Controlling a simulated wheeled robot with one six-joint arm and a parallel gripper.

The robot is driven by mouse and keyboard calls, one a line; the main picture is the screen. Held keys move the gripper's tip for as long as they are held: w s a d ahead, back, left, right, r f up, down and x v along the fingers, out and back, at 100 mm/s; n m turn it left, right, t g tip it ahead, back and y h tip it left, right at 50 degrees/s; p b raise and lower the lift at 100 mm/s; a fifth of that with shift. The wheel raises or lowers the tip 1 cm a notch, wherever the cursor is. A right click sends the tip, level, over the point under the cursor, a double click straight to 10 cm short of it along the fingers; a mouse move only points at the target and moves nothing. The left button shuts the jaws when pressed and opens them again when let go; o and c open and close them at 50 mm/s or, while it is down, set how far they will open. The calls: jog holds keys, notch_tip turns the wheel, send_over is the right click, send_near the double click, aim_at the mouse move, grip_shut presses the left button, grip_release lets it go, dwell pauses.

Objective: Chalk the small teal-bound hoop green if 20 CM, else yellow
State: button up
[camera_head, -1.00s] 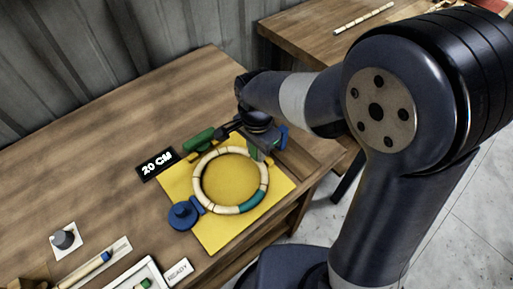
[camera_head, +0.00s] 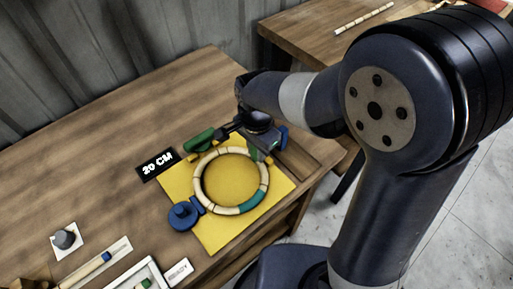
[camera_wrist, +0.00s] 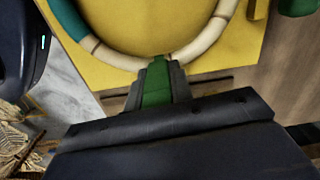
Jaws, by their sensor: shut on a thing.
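The small hoop (camera_head: 227,210) is a cream rattan ring with a teal-bound stretch (camera_head: 252,202), lying flat on a yellow mat (camera_head: 215,236). A black sign (camera_head: 158,164) beside the mat reads 20 CM. My gripper (camera_wrist: 157,85) is shut on a green chalk (camera_wrist: 157,80). The chalk's tip is at the near rim of the hoop in the wrist view (camera_wrist: 200,46); whether it touches cannot be told. In the head view my gripper is at the hoop's upper right edge. I can make out no clear green mark on the rim.
A blue knobbed piece (camera_head: 183,215) sits against the hoop's left side. A green rounded piece (camera_head: 199,140) lies at the mat's upper edge. A READY plate (camera_head: 178,272), a tray (camera_head: 150,275) and a grey peg (camera_head: 64,239) are at the front left.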

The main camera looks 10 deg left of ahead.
jog(key=shift+r+p, duration=2.6)
jog(key=shift+r, duration=0.85)
jog(key=shift+f, duration=0.15)
